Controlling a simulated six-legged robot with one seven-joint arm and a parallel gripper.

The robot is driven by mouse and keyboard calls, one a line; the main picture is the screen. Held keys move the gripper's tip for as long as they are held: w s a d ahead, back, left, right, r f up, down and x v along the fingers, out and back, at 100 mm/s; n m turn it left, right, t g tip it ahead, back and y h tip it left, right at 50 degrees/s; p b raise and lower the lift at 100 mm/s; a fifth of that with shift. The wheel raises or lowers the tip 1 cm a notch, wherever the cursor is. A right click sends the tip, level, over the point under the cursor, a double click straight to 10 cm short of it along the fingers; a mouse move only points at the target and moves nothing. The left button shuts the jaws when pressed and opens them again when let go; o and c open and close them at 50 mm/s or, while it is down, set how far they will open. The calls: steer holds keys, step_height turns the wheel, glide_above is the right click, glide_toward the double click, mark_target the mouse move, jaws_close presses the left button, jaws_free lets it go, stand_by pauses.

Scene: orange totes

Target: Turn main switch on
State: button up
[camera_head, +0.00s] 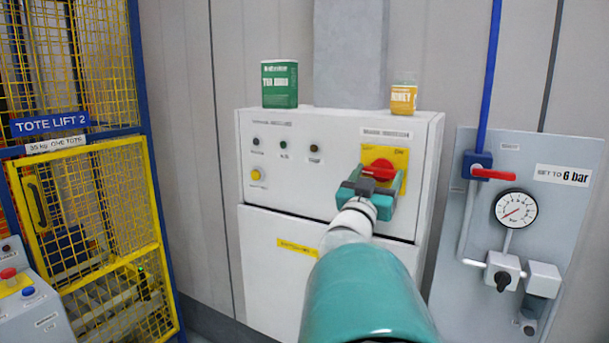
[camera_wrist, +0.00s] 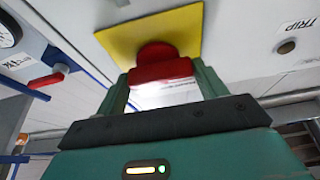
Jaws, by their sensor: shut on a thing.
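The main switch is a red rotary handle (camera_head: 380,168) on a yellow plate (camera_head: 401,157), at the upper right of a white control cabinet (camera_head: 225,200). My gripper (camera_head: 372,187) is at the switch, its teal fingers on the handle. In the wrist view the red handle (camera_wrist: 161,70) sits between the two fingers of my gripper (camera_wrist: 163,85), which is shut on it. The yellow plate (camera_wrist: 120,38) shows behind it. My gripper hides part of the plate's lower half in the head view, and the handle's exact angle is hard to tell.
A green tin (camera_head: 279,84) and a yellow jar (camera_head: 403,98) stand on the cabinet. At right is a grey panel (camera_head: 570,225) with a red valve lever (camera_head: 492,174) and gauge (camera_head: 516,208). A yellow tote lift cage (camera_head: 95,200) stands at left.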

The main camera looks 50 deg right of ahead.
steer(key=m+g, duration=0.1)
steer(key=m, duration=0.2)
steer(key=m+g, duration=0.2)
steer(key=m, duration=0.1)
steer(key=shift+w, duration=0.15)
steer(key=m+g, duration=0.1)
steer(key=m, duration=0.2)
steer(key=m+g+y, duration=0.1)
steer(key=m+g, duration=0.1)
steer(key=m, duration=0.1)
steer(key=shift+r+m, duration=0.1)
steer(key=shift+m, duration=0.2)
steer(key=m+y, duration=0.1)
steer(key=m, duration=0.1)
steer(key=m+g+y, duration=0.1)
steer(key=m, duration=0.2)
steer(key=shift+w+r, duration=0.1)
steer(key=m+y, duration=0.1)
steer(key=m, duration=0.3)
steer(key=shift+g+y, duration=0.3)
steer(key=shift+y, duration=0.1)
steer(key=shift+m, duration=0.4)
steer(key=o, duration=1)
